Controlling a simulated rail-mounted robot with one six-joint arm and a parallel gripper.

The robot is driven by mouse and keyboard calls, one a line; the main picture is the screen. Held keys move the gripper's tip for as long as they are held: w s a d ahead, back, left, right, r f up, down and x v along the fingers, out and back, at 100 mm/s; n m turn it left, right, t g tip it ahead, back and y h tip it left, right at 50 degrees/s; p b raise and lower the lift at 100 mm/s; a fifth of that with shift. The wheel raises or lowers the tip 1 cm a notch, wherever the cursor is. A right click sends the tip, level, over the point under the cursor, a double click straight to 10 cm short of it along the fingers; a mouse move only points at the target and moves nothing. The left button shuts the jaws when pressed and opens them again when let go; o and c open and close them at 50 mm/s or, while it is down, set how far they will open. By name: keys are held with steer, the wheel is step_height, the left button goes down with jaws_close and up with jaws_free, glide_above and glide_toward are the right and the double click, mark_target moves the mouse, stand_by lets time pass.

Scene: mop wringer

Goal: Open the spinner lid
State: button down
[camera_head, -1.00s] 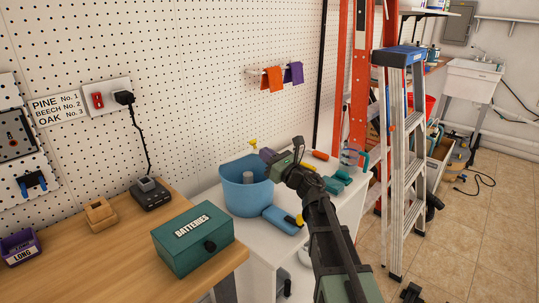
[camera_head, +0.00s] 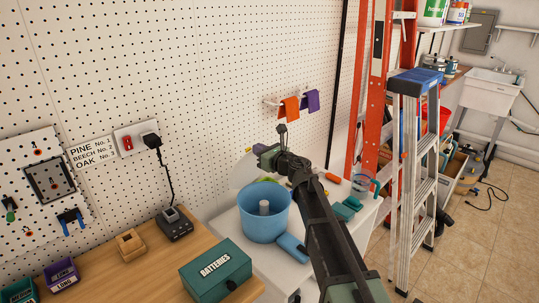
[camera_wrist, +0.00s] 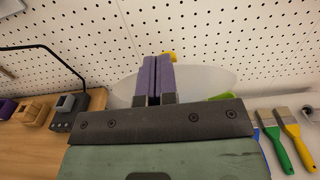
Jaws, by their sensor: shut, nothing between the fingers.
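The spinner is a blue bucket (camera_head: 264,218) with a pale post in its middle, standing open-topped on the white bench. Its translucent lid (camera_head: 243,172) appears raised at the back of the bucket, towards the pegboard. In the wrist view, the lid (camera_wrist: 208,83) lies behind my fingers, with a yellow tab (camera_wrist: 169,56) at its upper edge. My gripper (camera_head: 257,149) is above the back of the bucket, pointing left. In the wrist view, its purple fingers (camera_wrist: 157,65) are shut together and empty in front of the lid. I cannot tell whether they touch it.
A green batteries box (camera_head: 216,271) stands on the wooden table left of the bucket. A blue item (camera_head: 291,247) lies at the bucket's right. Brushes (camera_wrist: 288,133) lie on the bench to the right. The pegboard wall (camera_head: 190,60) is close behind; ladders (camera_head: 416,150) stand at right.

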steer(key=shift+w+a+r+p, duration=0.2)
steer(key=shift+w+a+r, duration=0.1)
steer(key=shift+w+a, duration=0.35)
steer(key=shift+w+a+r+p, duration=0.2)
steer(key=shift+w+a+r, duration=0.1)
steer(key=shift+w+a, duration=0.35)
